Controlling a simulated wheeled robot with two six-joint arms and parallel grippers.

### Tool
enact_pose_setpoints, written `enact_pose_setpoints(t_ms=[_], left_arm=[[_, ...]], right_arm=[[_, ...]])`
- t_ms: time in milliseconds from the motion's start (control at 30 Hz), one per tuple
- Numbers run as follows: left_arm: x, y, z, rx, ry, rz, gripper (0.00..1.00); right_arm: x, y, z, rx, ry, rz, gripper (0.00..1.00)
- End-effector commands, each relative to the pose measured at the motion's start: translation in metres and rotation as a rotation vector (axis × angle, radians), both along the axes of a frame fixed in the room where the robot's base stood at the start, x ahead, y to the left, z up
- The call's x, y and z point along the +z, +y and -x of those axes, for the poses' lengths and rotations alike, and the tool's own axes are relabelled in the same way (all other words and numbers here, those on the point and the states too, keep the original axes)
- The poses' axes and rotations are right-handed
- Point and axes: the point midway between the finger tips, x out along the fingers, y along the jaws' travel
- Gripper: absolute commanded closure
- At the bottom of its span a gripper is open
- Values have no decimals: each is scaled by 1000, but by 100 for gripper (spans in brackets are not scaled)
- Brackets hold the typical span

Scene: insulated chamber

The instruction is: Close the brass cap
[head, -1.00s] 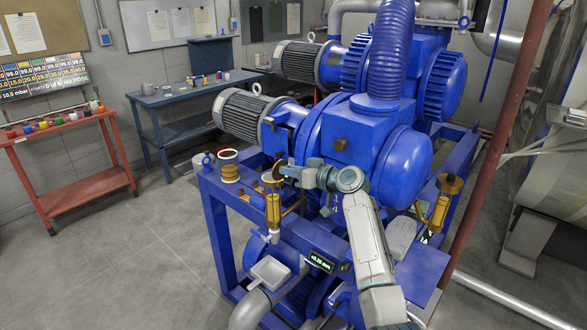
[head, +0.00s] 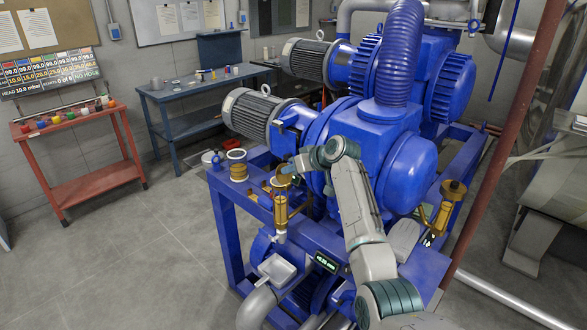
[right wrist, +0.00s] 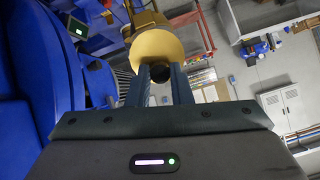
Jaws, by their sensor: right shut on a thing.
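The brass cap (right wrist: 150,46) shows in the right wrist view as a round brass disc with a dark knob (right wrist: 160,73). My right gripper (right wrist: 160,76) is shut on that knob. In the head view the right gripper (head: 294,170) reaches in from the right, at the cap (head: 284,180), above the upright brass cylinder (head: 281,210) on the blue frame. The cap looks tilted there; whether it touches the cylinder's rim is too small to tell. My left gripper is in neither current view.
Another brass fitting (head: 445,205) is at the right. The large blue pump (head: 370,145) lies close behind my arm.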

Motion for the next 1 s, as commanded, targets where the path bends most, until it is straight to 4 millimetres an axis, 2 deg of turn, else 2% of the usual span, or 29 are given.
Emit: enact_pose_setpoints(t_ms=[233,267,333,367,733,1000], left_arm=[[0,0,0,0,0,0,61],[0,0,0,0,0,0,61],[0,0,0,0,0,0,61],[0,0,0,0,0,0,61],[-4,0,0,0,0,0,61],[-27,1,0,0,0,-1,61]], right_arm=[[1,0,0,0,-2,-1,100],[1,0,0,0,-2,-1,75],[1,0,0,0,-2,-1,61],[0,0,0,0,-2,-1,59],[2,-3,3,0,-3,-1,59],[24,-30,26,-1,-7,-1,59]])
